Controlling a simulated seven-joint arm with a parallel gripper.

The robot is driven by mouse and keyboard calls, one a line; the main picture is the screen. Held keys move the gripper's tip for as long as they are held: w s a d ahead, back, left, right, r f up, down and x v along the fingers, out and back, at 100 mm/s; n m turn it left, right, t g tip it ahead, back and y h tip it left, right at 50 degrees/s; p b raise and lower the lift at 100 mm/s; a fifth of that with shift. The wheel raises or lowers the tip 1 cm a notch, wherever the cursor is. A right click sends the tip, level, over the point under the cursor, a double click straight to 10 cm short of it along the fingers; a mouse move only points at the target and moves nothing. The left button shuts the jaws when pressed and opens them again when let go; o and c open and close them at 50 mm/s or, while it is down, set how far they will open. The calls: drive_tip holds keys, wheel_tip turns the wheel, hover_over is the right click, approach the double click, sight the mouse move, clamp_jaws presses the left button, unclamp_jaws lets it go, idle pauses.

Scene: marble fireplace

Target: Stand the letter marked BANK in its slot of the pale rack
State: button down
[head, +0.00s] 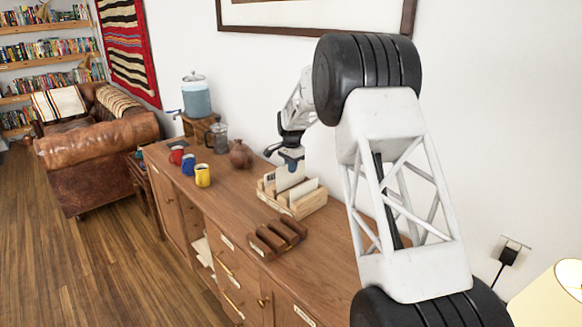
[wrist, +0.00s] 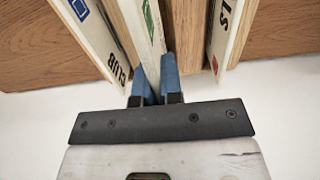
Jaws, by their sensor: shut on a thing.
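My gripper (head: 291,160) is over the pale rack (head: 309,206) on the sideboard, and its blue fingers are shut on a white letter (head: 288,178). In the wrist view, my gripper (wrist: 155,78) holds this letter (wrist: 152,38) by its edge, between two pale wooden dividers. A green mark shows on it; the word BANK is not readable. The letter stands roughly upright, its lower part hidden, so I cannot tell whether it touches the slot floor. A letter marked CLUB (wrist: 96,30) stands to the left, and one whose visible marking starts ST (wrist: 230,35) to the right.
A dark brown slotted holder (head: 277,238) stands empty in front of the rack. Red, blue and yellow mugs (head: 202,175), a brown vase (head: 240,156), a glass press (head: 218,138) and a drink dispenser (head: 196,95) stand further left. A wall is behind the rack.

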sight(291, 187)
drive_tip(key=shift+f, duration=2.85)
idle(1.1)
drive_tip(key=c, duration=1.2)
unclamp_jaws()
drive_tip(key=shift+r, duration=0.1)
drive_tip(key=shift+r, duration=4.4)
